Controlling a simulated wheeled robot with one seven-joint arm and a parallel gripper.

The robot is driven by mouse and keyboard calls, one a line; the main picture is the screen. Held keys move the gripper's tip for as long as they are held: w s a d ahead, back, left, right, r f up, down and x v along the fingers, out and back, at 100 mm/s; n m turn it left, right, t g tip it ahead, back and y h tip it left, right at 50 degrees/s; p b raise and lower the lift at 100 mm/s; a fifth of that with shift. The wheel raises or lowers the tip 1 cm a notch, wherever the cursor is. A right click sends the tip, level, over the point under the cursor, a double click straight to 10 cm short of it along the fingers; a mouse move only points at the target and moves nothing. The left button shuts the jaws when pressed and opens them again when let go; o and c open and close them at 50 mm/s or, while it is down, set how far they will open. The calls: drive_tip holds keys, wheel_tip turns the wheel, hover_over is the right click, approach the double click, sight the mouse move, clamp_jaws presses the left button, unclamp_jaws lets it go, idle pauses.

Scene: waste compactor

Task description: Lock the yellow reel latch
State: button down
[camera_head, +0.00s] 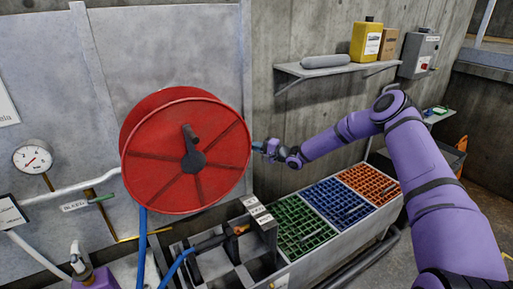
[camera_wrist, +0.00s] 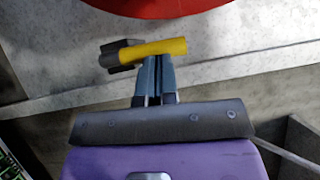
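The yellow reel latch (camera_wrist: 165,48) shows in the wrist view as a short yellow bar with a dark grey block at its left end. It lies roughly level, below the red reel (camera_wrist: 165,6). My gripper (camera_wrist: 158,62) has its two grey-blue fingers close together, with the tips at the lower edge of the yellow bar. I cannot tell whether they touch it; the bar hides the very tips. In the head view my gripper (camera_head: 260,147) is beside the right rim of the large red reel (camera_head: 215,150), and the latch cannot be made out there.
Below stands a bench with green (camera_head: 300,225), blue (camera_head: 342,200) and orange (camera_head: 370,183) grid trays. A wall shelf (camera_head: 335,70) holds a grey cylinder and a yellow jug (camera_head: 366,42). A pressure gauge (camera_head: 33,158) and pipes are at left. Blue hoses hang below the reel.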

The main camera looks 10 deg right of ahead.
drive_tip(key=w+d+v, duration=0.1)
drive_tip(key=w+v, duration=0.1)
drive_tip(key=v, duration=1)
drive_tip(key=shift+d, duration=0.7)
drive_tip(key=shift+s, duration=0.15)
